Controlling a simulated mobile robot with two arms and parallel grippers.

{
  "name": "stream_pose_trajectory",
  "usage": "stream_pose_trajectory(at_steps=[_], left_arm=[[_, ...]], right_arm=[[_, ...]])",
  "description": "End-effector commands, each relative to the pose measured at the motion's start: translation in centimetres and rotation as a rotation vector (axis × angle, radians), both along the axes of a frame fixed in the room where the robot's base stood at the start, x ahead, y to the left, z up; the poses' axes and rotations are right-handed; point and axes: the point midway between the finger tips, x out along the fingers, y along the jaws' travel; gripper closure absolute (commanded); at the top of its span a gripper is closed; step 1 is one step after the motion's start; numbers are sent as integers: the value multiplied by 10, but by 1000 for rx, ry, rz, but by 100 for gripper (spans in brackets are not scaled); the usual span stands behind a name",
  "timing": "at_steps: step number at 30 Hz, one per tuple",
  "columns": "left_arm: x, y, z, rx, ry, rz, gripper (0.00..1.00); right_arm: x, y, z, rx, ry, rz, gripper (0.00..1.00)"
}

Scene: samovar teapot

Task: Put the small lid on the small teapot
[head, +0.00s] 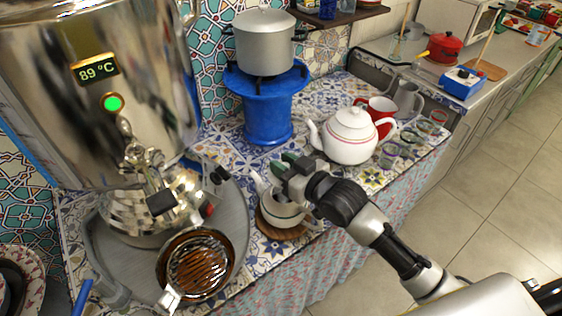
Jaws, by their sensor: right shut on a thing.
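The small white teapot (281,212) with a dark rim band stands upright on a round wooden trivet (266,228) near the front of the tiled counter. Its spout points to the upper left. My right gripper (287,166) comes in from the lower right and is just above and behind the small teapot. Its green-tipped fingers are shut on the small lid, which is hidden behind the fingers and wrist. The gripper also hides part of the teapot's top. My left gripper is not in view.
A large steel samovar (55,120) stands on a grey tray (237,222) at left, with a strainer (195,264) in front. A large white teapot (349,140), a red mug (379,112) and glasses stand right. A blue stove (266,115) carries a pot (263,45) behind.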

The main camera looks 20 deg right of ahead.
Motion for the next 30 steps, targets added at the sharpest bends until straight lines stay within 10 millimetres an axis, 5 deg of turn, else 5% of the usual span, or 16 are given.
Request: stream_pose_trajectory(at_steps=[13,30], left_arm=[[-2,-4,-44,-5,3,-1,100],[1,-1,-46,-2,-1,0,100]], right_arm=[[0,0,-38,0,0,0,97],[0,0,-53,-1,7,0,97]])
